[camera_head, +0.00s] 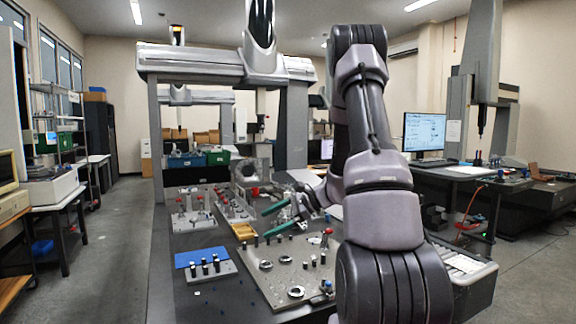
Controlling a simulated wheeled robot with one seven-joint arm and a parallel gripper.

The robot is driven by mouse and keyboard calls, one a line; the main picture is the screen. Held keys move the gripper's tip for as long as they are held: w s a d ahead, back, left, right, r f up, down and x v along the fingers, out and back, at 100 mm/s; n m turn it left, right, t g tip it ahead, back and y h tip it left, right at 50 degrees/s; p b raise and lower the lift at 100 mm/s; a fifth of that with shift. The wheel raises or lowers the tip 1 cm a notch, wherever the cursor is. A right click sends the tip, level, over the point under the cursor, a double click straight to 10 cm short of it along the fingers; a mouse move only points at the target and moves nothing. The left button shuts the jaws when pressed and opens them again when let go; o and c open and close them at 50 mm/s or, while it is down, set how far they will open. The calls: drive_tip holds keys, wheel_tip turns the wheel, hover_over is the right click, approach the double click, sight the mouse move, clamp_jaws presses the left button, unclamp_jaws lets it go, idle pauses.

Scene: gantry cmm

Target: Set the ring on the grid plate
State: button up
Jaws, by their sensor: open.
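A silver grid plate (318,277) with holes and short posts lies on the dark table in the middle foreground. Several small metal rings show on it, one at its front (296,292) and one towards its left side (265,265). I cannot tell which ring the task names. My gripper (266,223) has two long green fingers, spread apart with nothing visible between them. It points left, above the back edge of the plate. My arm hides part of the right side of the table.
A blue mat (196,257) and a small block with dark pegs (210,270) lie left of the plate. A yellow tray (243,231) sits behind it. Fixture plates with knobs (192,222) stand further back. The gantry's grey legs (297,130) rise behind. The table's front left is mostly clear.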

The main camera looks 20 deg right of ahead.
drive_tip(key=s+a+r+n+g+h, duration=0.1)
drive_tip(key=s+a+r+n+h, duration=0.1)
drive_tip(key=s+a+r+n, duration=0.3)
drive_tip(key=s+a+r+n+g+h, duration=0.2)
drive_tip(key=s+r+n, duration=0.1)
drive_tip(key=s+r, duration=0.45)
drive_tip(key=s+d+r+n+t+h, duration=0.2)
drive_tip(key=s+r+n+t+h, duration=0.2)
drive_tip(key=s+r, duration=0.5)
drive_tip(key=shift+s+n+h, duration=0.5)
drive_tip(key=shift+s+n, duration=0.5)
drive_tip(key=shift+s, duration=0.15)
